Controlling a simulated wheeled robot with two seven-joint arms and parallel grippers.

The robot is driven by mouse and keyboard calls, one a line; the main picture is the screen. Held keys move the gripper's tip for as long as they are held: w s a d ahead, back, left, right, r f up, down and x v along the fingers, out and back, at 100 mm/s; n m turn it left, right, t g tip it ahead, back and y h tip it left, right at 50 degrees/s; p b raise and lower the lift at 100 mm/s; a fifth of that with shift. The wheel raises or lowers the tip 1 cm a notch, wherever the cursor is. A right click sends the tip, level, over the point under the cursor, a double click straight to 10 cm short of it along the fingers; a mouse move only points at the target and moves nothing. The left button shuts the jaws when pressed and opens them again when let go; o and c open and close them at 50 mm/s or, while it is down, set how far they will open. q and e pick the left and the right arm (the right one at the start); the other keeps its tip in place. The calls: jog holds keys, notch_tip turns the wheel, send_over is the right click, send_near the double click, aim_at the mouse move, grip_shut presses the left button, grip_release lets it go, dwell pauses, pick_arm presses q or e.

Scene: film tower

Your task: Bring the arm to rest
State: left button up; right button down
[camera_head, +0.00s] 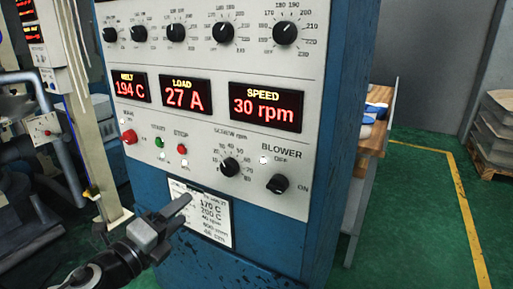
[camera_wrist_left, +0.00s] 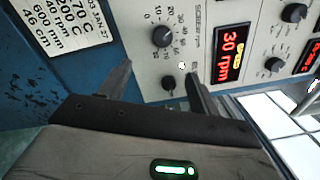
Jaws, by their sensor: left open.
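My left gripper (camera_head: 166,222) is open and empty in the head view, in front of the lower part of the blue control cabinet (camera_head: 345,110), over the edge of the paper label (camera_head: 212,220). In the left wrist view its two fingers (camera_wrist_left: 160,82) stand apart, with the blower knob (camera_wrist_left: 169,83) showing in the gap behind them. Nothing is between the fingers. The blower knob (camera_head: 278,184) also shows in the head view, right of and above the gripper. My right gripper is in neither view.
The grey panel carries the screw rpm knob (camera_head: 230,167), red and green buttons, and lit displays; the speed display (camera_head: 266,107) reads 30 rpm. A vertical post (camera_head: 90,150) and machine pipes stand left. A wooden table (camera_head: 374,136) stands behind right. Green floor (camera_head: 420,220) is clear at right.

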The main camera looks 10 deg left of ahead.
pick_arm(q)
jog(key=s+d+f+n+g+y, duration=0.1)
jog(key=s+d+f+n+g, duration=0.2)
jog(key=s+f+n, duration=0.6)
jog(key=s+d+f+n+g+y, duration=0.1)
jog(key=s+d+f+n+g, duration=0.2)
jog(key=s+d+f+n, duration=0.3)
notch_tip(320, 180, down, 7)
jog(key=s+n, duration=0.3)
jog(key=n, duration=0.6)
jog(key=shift+d+r+n+g+y, duration=0.2)
jog(key=shift+d+n+g+y, duration=0.1)
jog(key=shift+d+n+y, duration=0.1)
jog(key=shift+w, duration=0.1)
